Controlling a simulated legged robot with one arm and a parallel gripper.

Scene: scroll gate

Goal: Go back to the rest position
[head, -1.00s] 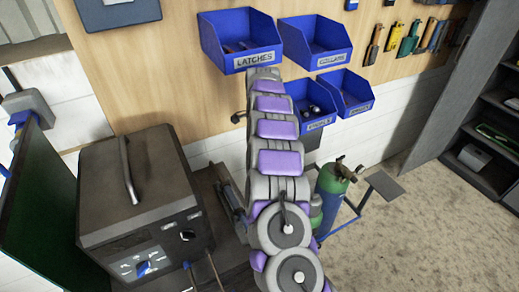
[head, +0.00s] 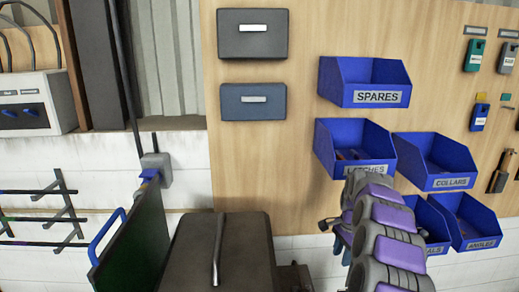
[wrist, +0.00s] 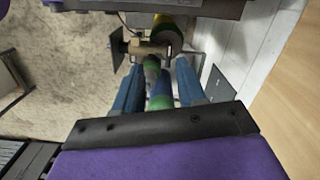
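My arm, grey with purple pads, rises from the bottom right of the head view. My gripper (head: 339,238) shows small and partly hidden beside the arm, below the LATCHES bin (head: 355,150). In the wrist view my gripper (wrist: 158,80) has two blue fingers spread apart, pointing away from the camera. Green and blue shapes show in the gap, and I see nothing clamped. A gas cylinder with a yellow top (wrist: 165,38) and a brass regulator (wrist: 148,47) lie beyond the fingertips.
Bins marked SPARES (head: 364,82), COLLARS (head: 435,162) and ANGLES (head: 470,222) hang on the wooden board. A dark machine with a handle (head: 222,250) and a green panel (head: 135,240) stand left of my arm. Bare floor (wrist: 65,75) shows in the wrist view.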

